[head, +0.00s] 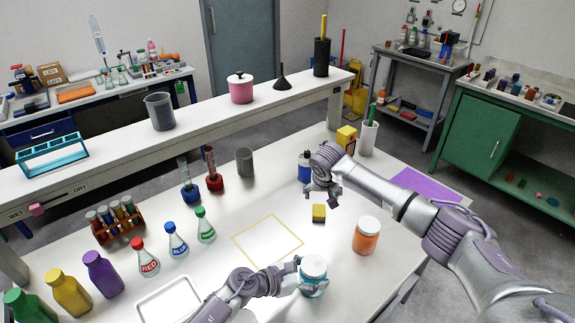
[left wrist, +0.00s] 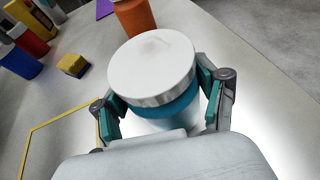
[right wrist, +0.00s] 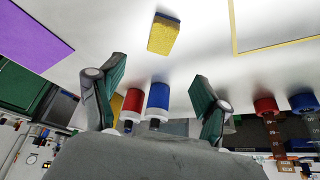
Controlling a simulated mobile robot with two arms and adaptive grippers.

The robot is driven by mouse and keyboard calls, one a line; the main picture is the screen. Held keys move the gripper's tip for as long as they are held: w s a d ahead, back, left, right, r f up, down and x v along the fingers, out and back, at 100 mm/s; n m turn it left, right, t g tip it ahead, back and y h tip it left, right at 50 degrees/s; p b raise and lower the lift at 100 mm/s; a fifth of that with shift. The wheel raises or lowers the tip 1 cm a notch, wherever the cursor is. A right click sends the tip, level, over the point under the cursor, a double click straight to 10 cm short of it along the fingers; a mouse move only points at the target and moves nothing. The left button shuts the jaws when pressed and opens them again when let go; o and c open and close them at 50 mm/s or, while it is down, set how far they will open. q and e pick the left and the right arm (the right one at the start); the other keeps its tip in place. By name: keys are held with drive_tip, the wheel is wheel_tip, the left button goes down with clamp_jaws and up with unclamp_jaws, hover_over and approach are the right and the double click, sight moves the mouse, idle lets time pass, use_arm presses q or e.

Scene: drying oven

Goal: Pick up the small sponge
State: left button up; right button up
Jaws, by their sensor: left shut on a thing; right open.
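The small sponge (head: 319,213) is a yellow block with a dark layer, lying on the white table. It also shows in the left wrist view (left wrist: 73,65) and at the top of the right wrist view (right wrist: 163,34). My right gripper (head: 322,190) is open and empty, above and just behind the sponge, not touching it. In the right wrist view its fingers (right wrist: 160,80) are spread, with the sponge beyond their tips. My left gripper (head: 312,284) is shut around a blue jar with a white lid (left wrist: 152,66) at the table's front.
An orange jar (head: 366,237) stands right of the sponge. A yellow square outline (head: 268,240) is left of it. A blue-and-white bottle (head: 305,166) stands close to my right gripper. Flasks (head: 177,240) and a white tray (head: 168,303) are further left. A purple mat (head: 425,185) lies at right.

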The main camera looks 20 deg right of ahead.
drive_tip(key=w+r+n+t, duration=0.6)
drive_tip(key=w+r+t, duration=0.3)
drive_tip(key=w+r, duration=0.25)
drive_tip(key=s+a+r+n+t+y, duration=0.1)
drive_tip(key=a+r+n+y, duration=0.1)
drive_tip(key=a+n+y, duration=0.45)
drive_tip(key=a+r+n+y, duration=0.35)
drive_tip(key=a+n, duration=0.45)
drive_tip(key=n, duration=0.3)
drive_tip(key=n+g+h, duration=1)
drive_tip(key=n+g, duration=0.1)
drive_tip(key=n, duration=0.1)
approach(319, 211)
drive_tip(key=x, duration=0.4)
drive_tip(key=shift+s+a+f, duration=0.2)
drive_tip(key=shift+s+f, duration=0.15)
drive_tip(key=shift+f, duration=0.05)
drive_tip(key=shift+x, duration=1.25)
drive_tip(key=shift+w+d+f+t, duration=0.15)
drive_tip(key=shift+w+d+f, duration=0.05)
drive_tip(key=shift+w+f, duration=0.25)
drive_tip(key=shift+w+d+f+t, duration=0.15)
drive_tip(key=shift+w+d+f, duration=0.1)
drive_tip(key=shift+w+f, duration=0.2)
drive_tip(key=shift+d+f, duration=0.15)
drive_tip(key=shift+f, duration=0.3)
